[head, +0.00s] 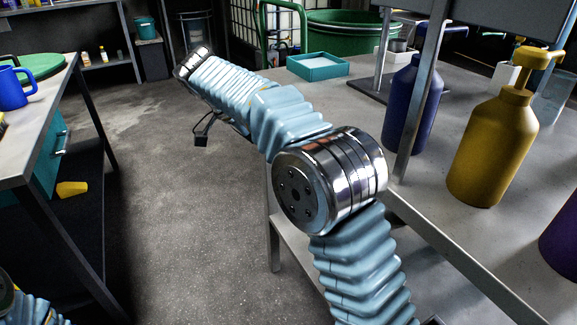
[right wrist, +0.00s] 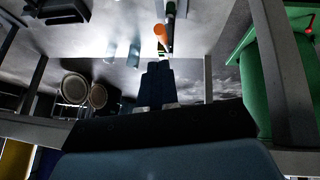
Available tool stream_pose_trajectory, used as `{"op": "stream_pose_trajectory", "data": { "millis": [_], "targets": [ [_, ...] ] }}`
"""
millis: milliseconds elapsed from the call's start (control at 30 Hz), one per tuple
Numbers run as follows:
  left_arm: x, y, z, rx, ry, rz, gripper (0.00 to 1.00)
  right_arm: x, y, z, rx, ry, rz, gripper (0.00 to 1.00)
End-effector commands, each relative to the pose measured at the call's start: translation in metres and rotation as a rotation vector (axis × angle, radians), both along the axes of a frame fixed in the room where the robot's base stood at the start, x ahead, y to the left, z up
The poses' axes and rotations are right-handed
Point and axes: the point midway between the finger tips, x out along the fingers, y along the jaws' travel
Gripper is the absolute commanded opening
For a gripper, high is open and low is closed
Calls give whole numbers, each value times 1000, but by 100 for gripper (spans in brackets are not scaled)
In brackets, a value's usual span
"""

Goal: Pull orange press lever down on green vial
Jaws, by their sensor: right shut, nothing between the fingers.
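In the right wrist view, my right gripper (right wrist: 158,66) shows as two dark blue fingers side by side, shut and empty. Just beyond the fingertips is a small orange part (right wrist: 160,33), likely the orange press lever. A small green and white patch (right wrist: 163,54) lies between it and the fingertips; I cannot tell if this is the green vial, or whether the fingers touch either. In the head view, my right arm crosses the middle towards the upper left, and neither lever nor vial can be made out. Only a bit of my left arm shows at the lower left; its gripper is out of frame.
A yellow pump bottle (head: 489,150) and a dark blue bottle (head: 412,105) stand on the right-hand bench, by a metal post. A teal tray (head: 318,66) is at its far end. A blue mug (head: 12,88) stands on the left table. The grey floor between is open.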

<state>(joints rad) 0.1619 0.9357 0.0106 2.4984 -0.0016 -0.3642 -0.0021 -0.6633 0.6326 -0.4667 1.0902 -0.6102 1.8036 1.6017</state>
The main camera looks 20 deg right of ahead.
Motion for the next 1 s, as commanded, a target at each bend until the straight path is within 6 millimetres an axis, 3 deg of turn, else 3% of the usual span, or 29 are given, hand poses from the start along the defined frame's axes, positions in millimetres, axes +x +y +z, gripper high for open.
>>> {"op": "stream_pose_trajectory", "data": {
  "millis": [533,1000],
  "targets": [
    [3,6,-19,9,-5,11,60,-8,-46,-72,2,2,1,0],
    [3,7,-21,10,-6,12,60,-9,-54,-82,1,1,1,0]
  ]
}}
